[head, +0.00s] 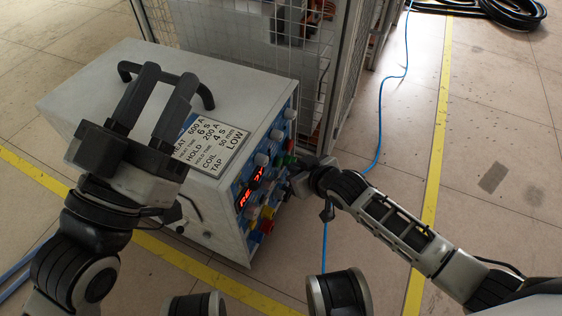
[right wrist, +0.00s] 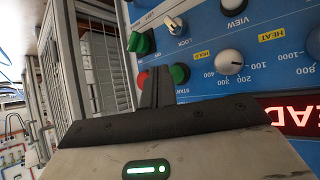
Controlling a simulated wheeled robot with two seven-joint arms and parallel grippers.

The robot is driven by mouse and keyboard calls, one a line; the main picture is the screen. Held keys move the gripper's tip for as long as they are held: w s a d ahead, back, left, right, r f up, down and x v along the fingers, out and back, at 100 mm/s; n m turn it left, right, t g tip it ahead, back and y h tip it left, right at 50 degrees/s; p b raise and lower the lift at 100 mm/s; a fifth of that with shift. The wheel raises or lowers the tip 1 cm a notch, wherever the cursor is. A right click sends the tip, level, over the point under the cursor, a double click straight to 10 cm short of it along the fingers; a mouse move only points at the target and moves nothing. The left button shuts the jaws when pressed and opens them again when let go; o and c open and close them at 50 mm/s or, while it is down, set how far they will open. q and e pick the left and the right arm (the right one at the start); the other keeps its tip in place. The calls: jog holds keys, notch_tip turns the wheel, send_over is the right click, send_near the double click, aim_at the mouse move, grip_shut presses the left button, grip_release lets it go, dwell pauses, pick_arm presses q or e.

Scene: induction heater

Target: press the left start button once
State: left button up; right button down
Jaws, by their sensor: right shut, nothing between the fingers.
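The induction heater (head: 75,90) is a light grey box with a blue control panel on its right side. In the right wrist view the blue panel (right wrist: 215,45) shows a green round button (right wrist: 181,74) just right of my fingers and a red one (right wrist: 142,80) just left, partly hidden by them. I cannot tell which button is the left start button, or whether the fingers touch the panel. My right gripper (right wrist: 158,72) is shut and empty, close to the panel; in the head view it (head: 292,180) is at the panel's right edge. My left gripper (head: 168,74) is open and empty above the box top.
A green switch (right wrist: 140,42), a white LOCK knob (right wrist: 175,24) and a white dial (right wrist: 229,62) surround the fingers. A red lit display (head: 250,188) is on the panel. A dark handle (head: 207,98) is on the box top.

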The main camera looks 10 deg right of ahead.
jog(key=shift+a, duration=0.1)
jog(key=shift+w+a, duration=0.25)
jog(key=shift+a, duration=0.05)
jog(key=shift+w+a, duration=0.25)
jog(key=shift+a, duration=0.1)
dwell(0.9)
jog(key=shift+d+p, duration=0.1)
jog(key=shift+p, duration=0.25)
jog(key=shift+s+d+p, duration=0.5)
jog(key=shift+d+p, duration=0.05)
jog(key=shift+d, duration=0.1)
